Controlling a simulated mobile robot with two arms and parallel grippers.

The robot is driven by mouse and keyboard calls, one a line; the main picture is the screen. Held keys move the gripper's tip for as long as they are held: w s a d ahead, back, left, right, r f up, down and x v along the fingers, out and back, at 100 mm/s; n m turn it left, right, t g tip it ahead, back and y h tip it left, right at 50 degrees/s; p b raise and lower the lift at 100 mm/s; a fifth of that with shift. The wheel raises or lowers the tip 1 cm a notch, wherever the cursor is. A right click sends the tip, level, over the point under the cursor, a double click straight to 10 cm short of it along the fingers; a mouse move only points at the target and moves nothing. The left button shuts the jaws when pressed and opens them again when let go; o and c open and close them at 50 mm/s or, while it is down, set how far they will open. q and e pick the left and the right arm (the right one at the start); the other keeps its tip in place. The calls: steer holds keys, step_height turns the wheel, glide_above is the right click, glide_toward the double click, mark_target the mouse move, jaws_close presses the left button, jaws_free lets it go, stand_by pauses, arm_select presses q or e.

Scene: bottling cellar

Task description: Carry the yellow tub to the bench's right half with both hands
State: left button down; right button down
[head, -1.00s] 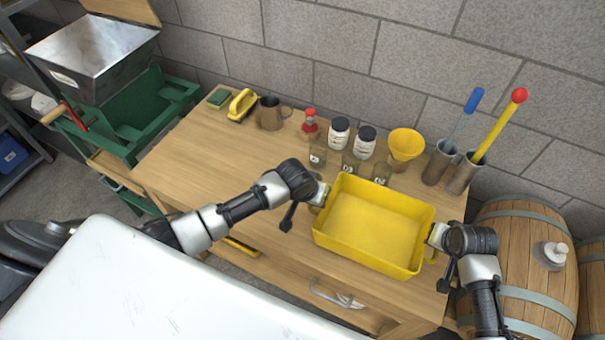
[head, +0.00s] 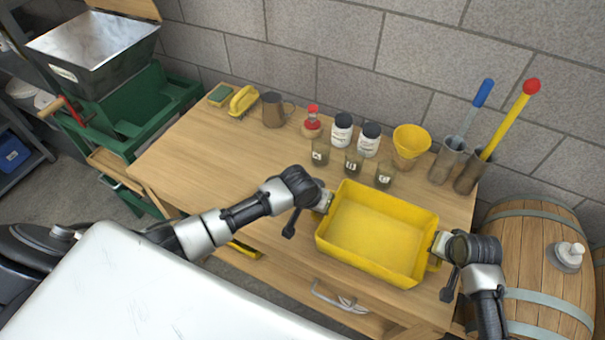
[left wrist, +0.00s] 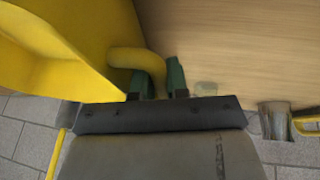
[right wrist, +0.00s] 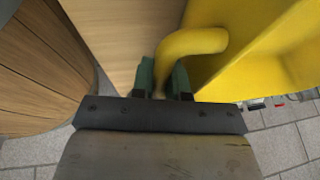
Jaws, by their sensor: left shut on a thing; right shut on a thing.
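The yellow tub (head: 374,237) is empty and looks level over the right half of the wooden bench (head: 195,160), at the front edge. I cannot tell whether its base touches the bench top. My left gripper (head: 327,204) is shut on the tub's left handle; the left wrist view shows the curved yellow handle (left wrist: 138,58) between the green fingers (left wrist: 158,80). My right gripper (head: 438,243) is shut on the right handle; the right wrist view shows that handle (right wrist: 190,42) between the fingers (right wrist: 164,80).
Behind the tub stand small glass jars (head: 354,163), white-labelled bottles (head: 369,140), a yellow funnel (head: 409,142) and metal cylinders with brushes (head: 470,174). A barrel (head: 535,250) stands right of the bench. The bench's left half is mostly clear.

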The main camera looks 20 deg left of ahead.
arm_select(q)
steer(key=c, duration=1.1)
jaws_free()
steer(key=shift+a+f, duration=0.1)
arm_select(e)
steer(key=c, duration=1.1)
jaws_free()
steer(key=shift+a+f, duration=0.1)
arm_select(q)
steer(key=shift+o, duration=0.3)
steer(key=o, duration=0.6)
steer(key=shift+d, duration=0.25)
arm_select(e)
steer(key=shift+a, duration=0.2)
arm_select(q)
steer(key=shift+d, duration=0.1)
arm_select(e)
steer(key=shift+a, duration=0.1)
steer(key=shift+s, duration=0.1)
arm_select(q)
steer(key=shift+a+v, duration=0.15)
steer(key=shift+v, duration=1.9)
steer(key=shift+a+v, duration=0.15)
steer(key=shift+v, duration=1.9)
steer(key=shift+w, duration=0.1)
